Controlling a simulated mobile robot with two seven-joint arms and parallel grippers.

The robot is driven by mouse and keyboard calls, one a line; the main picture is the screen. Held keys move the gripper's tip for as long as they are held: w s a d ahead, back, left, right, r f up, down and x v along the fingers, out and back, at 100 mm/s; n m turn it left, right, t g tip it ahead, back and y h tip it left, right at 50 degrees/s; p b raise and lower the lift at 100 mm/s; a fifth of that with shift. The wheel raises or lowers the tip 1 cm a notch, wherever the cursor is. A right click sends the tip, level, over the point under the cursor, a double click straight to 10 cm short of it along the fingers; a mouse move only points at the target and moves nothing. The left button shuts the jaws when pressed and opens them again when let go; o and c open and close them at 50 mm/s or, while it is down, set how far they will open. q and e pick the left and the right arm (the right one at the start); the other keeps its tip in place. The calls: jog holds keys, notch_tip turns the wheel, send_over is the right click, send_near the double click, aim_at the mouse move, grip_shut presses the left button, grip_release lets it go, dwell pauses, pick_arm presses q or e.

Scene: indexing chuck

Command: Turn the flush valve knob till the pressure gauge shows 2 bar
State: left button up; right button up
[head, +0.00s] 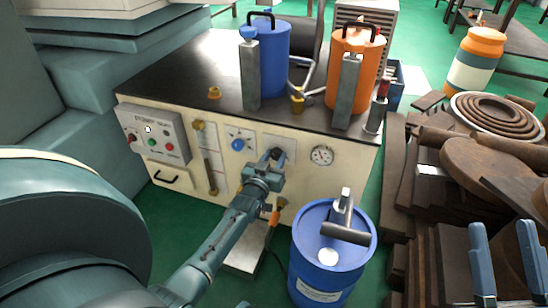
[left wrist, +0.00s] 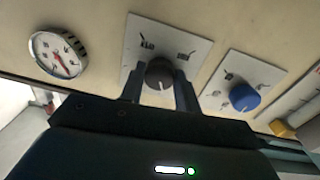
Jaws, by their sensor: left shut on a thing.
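A dark grey knob (left wrist: 160,73) with a pale pointer mark sits on a white label plate (left wrist: 185,38) on the cream panel. The plate's lettering is too small to read. My left gripper (head: 276,156) is shut on this knob, one finger on each side in the left wrist view. In the head view the gripper mostly hides the knob. The round pressure gauge (head: 322,155) is just right of the knob. It also shows in the left wrist view (left wrist: 57,54), with a red needle; its reading is not legible. My right gripper (head: 505,255) is open and empty at lower right.
A blue knob (head: 238,145) is left of the held knob. A control box (head: 155,133) with buttons is further left. A blue drum (head: 332,272) stands before the panel, right of my left arm. Brown discs and timber (head: 465,180) fill the right side.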

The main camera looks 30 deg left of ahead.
pick_arm(q)
jog(key=n, duration=0.3)
jog(key=shift+p, duration=0.35)
jog(key=shift+n, duration=1.8)
pick_arm(e)
jog(key=shift+s+a+f+m+h, duration=0.1)
jog(key=shift+s+f+m+h, duration=0.05)
jog(key=shift+f+m+h, duration=0.75)
jog(key=shift+f, duration=0.15)
pick_arm(q)
jog(key=o, duration=1)
